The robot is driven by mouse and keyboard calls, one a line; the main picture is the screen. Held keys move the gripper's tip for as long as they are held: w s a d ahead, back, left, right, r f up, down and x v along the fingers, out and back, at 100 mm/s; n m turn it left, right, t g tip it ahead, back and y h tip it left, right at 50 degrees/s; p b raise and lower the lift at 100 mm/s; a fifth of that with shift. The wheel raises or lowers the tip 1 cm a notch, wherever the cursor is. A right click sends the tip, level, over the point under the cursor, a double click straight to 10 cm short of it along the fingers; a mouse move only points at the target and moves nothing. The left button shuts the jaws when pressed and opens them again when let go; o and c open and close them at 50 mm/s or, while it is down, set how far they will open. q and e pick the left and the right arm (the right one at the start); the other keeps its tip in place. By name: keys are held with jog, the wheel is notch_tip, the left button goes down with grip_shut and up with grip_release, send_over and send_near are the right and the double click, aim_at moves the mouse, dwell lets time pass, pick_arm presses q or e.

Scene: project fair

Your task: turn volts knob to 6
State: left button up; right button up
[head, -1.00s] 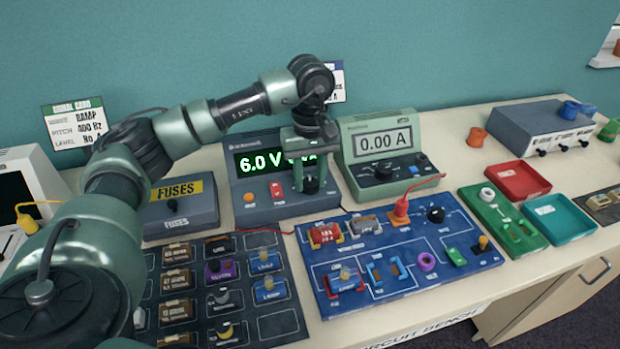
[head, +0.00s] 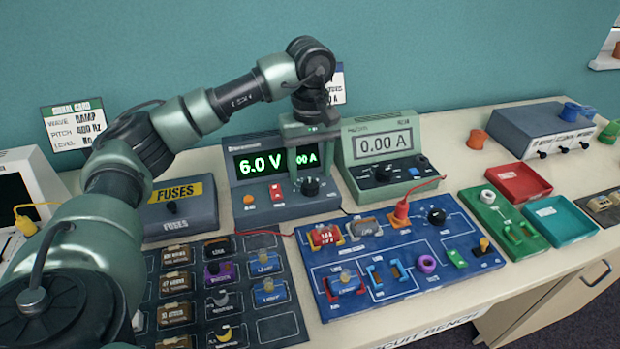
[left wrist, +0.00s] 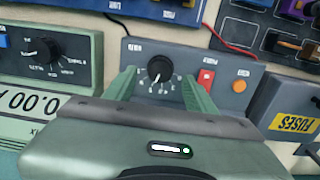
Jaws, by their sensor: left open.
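The power supply (head: 262,207) is a grey box with a green display (head: 262,164) that reads 6.0 V. Its black volts knob (head: 310,187) sits at the right of its front panel, and shows in the left wrist view (left wrist: 159,70) with a white pointer line. My left gripper (head: 312,152) is above the knob in the head view, in front of the display. In the left wrist view its green fingers (left wrist: 160,90) are apart on either side of the knob, open and empty. The fingers look clear of the knob. My right gripper is not in view.
A green ammeter (head: 383,155) reading 0.00 A stands close on the right. A fuses box (head: 180,207) is on the left. A blue circuit board (head: 400,252) and a dark parts tray (head: 280,328) lie in front. A red switch (head: 276,191) is beside the knob.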

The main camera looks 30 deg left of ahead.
aim_at(310, 183)
pick_arm(q)
notch_tip(310, 183, up, 5)
jog(key=shift+f, duration=0.2)
jog(key=shift+r, duration=0.1)
dwell(0.4)
